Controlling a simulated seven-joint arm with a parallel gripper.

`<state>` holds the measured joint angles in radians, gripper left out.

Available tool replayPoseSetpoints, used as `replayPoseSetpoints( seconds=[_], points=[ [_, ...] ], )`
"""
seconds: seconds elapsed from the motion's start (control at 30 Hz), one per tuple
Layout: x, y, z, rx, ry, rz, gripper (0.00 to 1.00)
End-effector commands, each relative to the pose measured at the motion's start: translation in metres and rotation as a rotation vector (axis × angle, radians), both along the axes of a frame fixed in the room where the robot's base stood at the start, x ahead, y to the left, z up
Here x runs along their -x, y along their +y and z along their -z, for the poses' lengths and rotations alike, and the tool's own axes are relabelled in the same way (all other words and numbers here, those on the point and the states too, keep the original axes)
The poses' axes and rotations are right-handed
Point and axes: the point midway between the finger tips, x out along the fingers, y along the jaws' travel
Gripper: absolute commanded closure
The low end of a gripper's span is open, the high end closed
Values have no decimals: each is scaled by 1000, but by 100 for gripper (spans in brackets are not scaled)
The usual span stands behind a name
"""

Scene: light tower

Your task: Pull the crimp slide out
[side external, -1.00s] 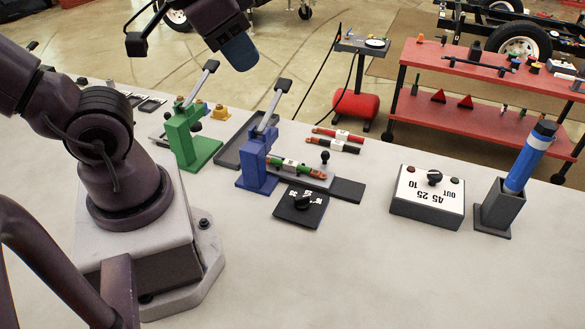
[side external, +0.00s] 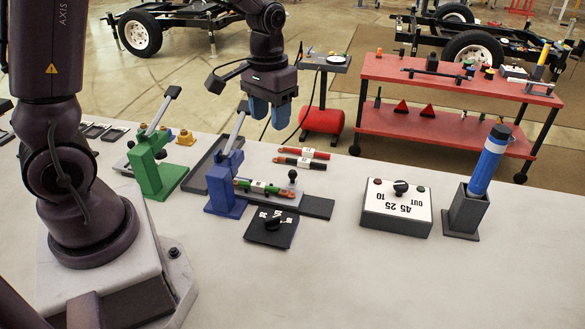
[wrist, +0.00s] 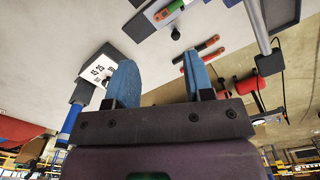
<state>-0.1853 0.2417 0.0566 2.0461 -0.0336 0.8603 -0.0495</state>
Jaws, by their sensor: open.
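The crimp slide is a grey plate (side external: 283,199) on the right of the blue press (side external: 223,188), with an upright black knob (side external: 292,175) on it. A green-sleeved cable piece (side external: 262,187) with copper ends and a white label lies along the slide, its left end at the press. The knob also shows in the wrist view (wrist: 176,34). A dark flat track (side external: 317,207) extends beyond the slide to the right. My gripper (side external: 269,120) has blue fingers, open and empty, pointing down in the air above and behind the slide, apart from it.
Two red and black cables (side external: 302,158) lie behind the slide. A dark dial plate (side external: 270,226) is in front. A white-topped control box (side external: 397,207) and a holder with a blue cylinder (side external: 467,212) stand right. A green press (side external: 150,170) stands left. The front table is bare.

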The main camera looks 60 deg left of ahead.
Motion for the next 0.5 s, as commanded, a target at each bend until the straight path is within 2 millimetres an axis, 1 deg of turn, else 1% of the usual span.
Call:
replayPoseSetpoints(
  seconds=[0.03,0.1,0.2,0.3,0.4,0.5],
  points=[
    [-11,10,19,3,31,-30,52],
    [-25,20,38,4,51,-63,52],
    [-42,33,59,2,64,-101,52],
    [-59,41,69,-5,47,-132,52],
    [-73,45,61,-13,3,-149,52],
    [-73,45,68,-13,0,-162,52]
  ],
)
